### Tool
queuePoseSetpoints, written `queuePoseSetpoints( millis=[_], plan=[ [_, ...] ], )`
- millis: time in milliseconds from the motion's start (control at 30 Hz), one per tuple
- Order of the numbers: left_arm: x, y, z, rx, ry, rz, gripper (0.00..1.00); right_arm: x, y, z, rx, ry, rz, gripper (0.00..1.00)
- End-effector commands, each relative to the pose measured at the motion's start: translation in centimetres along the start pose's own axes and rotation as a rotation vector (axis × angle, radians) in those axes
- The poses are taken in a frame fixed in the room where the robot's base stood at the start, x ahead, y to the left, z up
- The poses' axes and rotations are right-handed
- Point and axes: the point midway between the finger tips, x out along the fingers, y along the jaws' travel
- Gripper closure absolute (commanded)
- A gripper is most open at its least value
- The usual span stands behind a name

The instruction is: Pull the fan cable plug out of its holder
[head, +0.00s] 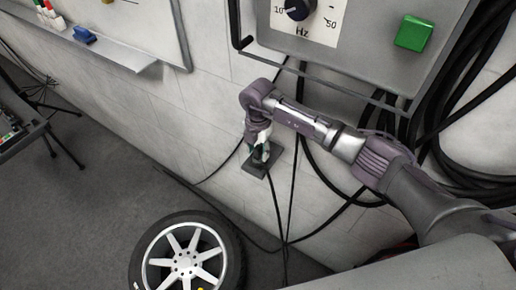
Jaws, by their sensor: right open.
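My right arm comes in from the lower right. Its gripper (260,152) is at a small dark holder (254,169) on the white wall. The gripper is open and points down at the holder, covering much of it. The fan cable plug is not clearly visible; the gripper hides that spot, and I cannot tell whether the fingers touch it. Black cables run near the holder, one of them downward from it. My left gripper is not in view.
A grey control box with a dial (298,9) and a green button (414,33) hangs above my right arm. Thick black cables (468,150) hang at the right. A wheel (186,258) is on the floor below. A whiteboard (150,25) is at upper left.

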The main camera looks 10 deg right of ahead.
Motion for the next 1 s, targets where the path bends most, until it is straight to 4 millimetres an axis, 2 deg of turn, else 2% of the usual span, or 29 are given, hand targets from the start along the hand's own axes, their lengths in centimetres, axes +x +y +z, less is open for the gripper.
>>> queuePoseSetpoints(
  millis=[67,333,1000],
  plan=[
    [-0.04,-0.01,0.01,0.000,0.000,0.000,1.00,-0.04,-0.01,0.02,0.000,0.000,0.000,0.56],
    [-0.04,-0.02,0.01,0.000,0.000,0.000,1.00,-0.04,-0.01,0.02,0.000,0.000,0.000,1.00],
    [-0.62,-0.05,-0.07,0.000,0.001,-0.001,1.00,-0.84,0.01,0.03,0.000,0.000,0.001,1.00]
  ],
)
